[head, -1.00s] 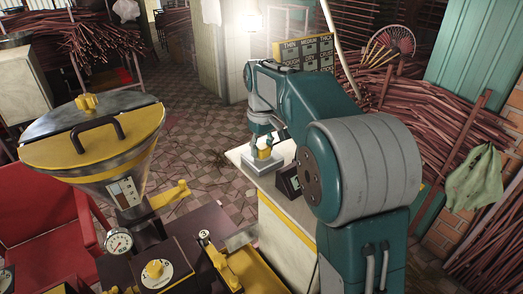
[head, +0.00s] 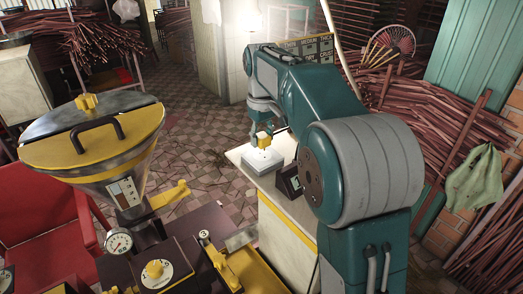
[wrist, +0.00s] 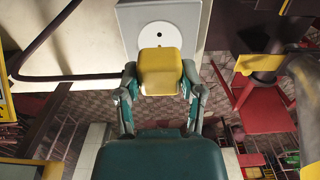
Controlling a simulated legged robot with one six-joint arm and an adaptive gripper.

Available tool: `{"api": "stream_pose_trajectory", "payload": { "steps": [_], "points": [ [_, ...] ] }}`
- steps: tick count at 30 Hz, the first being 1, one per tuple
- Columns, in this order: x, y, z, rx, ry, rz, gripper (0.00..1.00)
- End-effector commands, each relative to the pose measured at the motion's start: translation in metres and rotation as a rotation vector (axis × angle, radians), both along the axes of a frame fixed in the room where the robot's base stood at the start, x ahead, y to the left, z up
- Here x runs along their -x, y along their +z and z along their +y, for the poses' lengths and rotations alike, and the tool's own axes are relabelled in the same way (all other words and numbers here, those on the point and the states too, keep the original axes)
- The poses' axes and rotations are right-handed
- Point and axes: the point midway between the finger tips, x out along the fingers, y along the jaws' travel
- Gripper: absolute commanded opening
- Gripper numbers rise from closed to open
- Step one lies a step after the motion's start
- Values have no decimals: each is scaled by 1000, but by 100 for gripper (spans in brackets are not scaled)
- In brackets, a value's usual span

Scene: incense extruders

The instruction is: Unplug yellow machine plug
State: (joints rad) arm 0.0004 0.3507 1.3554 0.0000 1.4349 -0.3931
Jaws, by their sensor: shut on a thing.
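The yellow plug (head: 264,141) is held in my gripper (head: 263,135), above the white socket box (head: 262,161) on the counter. In the wrist view the yellow plug (wrist: 160,70) sits between the two fingers of my gripper (wrist: 160,80), which are shut on its sides. Beyond it the round socket face (wrist: 158,33) shows on the white box, partly covered by the plug. The plug looks raised clear of the box in the head view. Its prongs are hidden.
A small dark display (head: 288,181) stands on the counter (head: 286,217) close to the socket box. A yellow-topped hopper machine (head: 95,150) stands at the left, with a red chair (head: 40,222) beside it. The tiled floor (head: 205,150) between is open.

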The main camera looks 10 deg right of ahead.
Motion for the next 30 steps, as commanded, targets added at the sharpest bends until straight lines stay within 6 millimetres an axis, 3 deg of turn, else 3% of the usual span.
{"api": "stream_pose_trajectory", "payload": {
  "steps": [21, 30],
  "points": [
    [0, 24, 0, 0, 0, -1, 0],
    [0, 25, 0, 0, 0, 0, 0]
  ]
}}
